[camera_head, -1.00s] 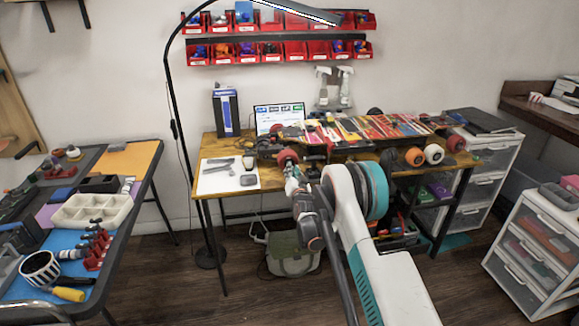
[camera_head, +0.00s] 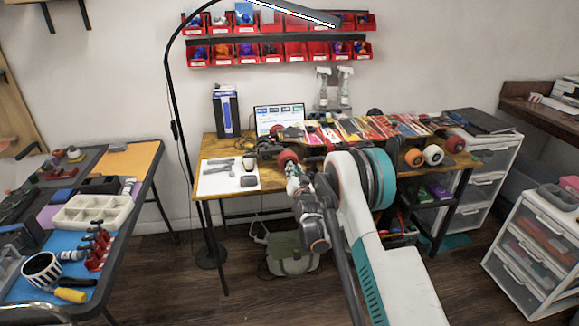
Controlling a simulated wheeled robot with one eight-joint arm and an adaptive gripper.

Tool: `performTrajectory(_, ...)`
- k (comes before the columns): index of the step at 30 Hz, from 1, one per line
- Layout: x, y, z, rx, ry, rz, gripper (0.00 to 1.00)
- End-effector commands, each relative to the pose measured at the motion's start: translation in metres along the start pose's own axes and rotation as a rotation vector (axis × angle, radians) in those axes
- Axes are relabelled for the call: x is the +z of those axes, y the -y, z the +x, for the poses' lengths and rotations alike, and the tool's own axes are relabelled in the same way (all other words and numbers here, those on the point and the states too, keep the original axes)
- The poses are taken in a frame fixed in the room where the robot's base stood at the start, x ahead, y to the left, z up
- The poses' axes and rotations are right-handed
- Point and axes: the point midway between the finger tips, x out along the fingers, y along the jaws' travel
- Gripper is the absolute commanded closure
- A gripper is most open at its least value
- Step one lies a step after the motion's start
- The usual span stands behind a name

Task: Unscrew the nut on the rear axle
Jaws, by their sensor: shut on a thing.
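A skateboard lies upside down along the workbench, its colourful deck graphic (camera_head: 360,130) facing up. A red wheel (camera_head: 288,158) sits at its left end. An orange wheel (camera_head: 413,157) and a white wheel (camera_head: 433,154) show at the right end. My gripper (camera_head: 291,170) is at the outer, near face of the red wheel, at its axle end. It is shut there on the nut, though the nut itself is too small and covered by the fingers to see. My arm crosses in front of the bench and hides part of the board's near side.
A white mat (camera_head: 212,184) with grey tools lies on the bench's left. A lamp pole (camera_head: 178,140) rises at the left. A second table (camera_head: 128,205) holds a parts tray and tools.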

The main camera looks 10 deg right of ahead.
Motion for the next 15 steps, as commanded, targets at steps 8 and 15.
performTrajectory(8,-0.015,0.008,-0.013,0.000,0.000,0.000,1.00)
performTrajectory(15,-0.026,0.014,-0.025,0.000,0.000,0.000,1.00)
